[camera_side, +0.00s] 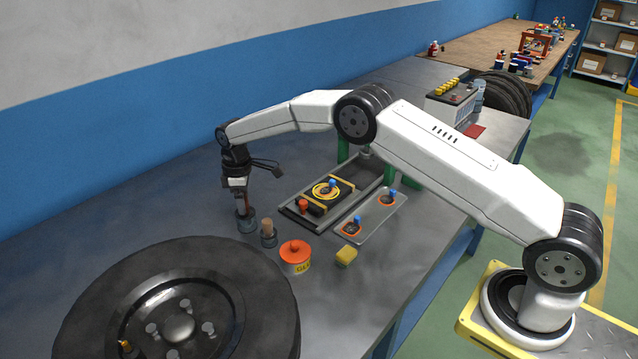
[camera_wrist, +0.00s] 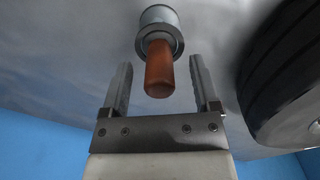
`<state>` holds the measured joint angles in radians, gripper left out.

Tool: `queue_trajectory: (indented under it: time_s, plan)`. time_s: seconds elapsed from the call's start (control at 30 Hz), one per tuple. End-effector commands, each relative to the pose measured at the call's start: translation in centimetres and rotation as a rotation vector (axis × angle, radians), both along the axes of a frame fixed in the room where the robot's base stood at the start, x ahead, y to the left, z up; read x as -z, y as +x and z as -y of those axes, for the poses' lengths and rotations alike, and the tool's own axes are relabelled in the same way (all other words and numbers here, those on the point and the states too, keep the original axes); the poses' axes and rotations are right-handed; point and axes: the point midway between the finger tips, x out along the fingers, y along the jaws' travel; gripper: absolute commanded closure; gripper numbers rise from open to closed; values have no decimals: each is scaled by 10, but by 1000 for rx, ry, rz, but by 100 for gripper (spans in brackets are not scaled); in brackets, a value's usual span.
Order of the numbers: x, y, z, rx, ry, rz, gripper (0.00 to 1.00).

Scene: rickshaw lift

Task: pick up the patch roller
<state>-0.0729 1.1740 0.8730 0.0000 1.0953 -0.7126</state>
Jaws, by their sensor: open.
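A tool with a brown-orange handle (camera_side: 245,201) stands upright in a grey round cup (camera_side: 247,222) on the bench; I take it to be the patch roller, but its working end is hidden. My gripper (camera_side: 241,190) is directly above it, pointing down. In the wrist view, the handle (camera_wrist: 159,70) reaches between my two open fingers (camera_wrist: 160,64), with a gap on each side. The cup (camera_wrist: 157,18) lies beyond the fingertips.
A second grey holder with a tan handle (camera_side: 268,234) stands close by. A tray with tools (camera_side: 294,212) is to the right.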

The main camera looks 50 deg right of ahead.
Motion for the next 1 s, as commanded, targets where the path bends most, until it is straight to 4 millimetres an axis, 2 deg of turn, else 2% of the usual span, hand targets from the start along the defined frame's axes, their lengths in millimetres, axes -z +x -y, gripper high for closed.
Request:
queue_trajectory:
  time_s: [0.1,0.2,0.7,0.73,0.97,1.0]
  plan:
    - [13,0,0,0,0,-1,21]
    - [17,0,0,1,0,1,21]
    - [18,0,0,1,0,1,21]
    - [18,0,0,1,0,1,24]
    - [18,0,0,1,0,1,97]
    - [18,0,0,1,0,1,100]
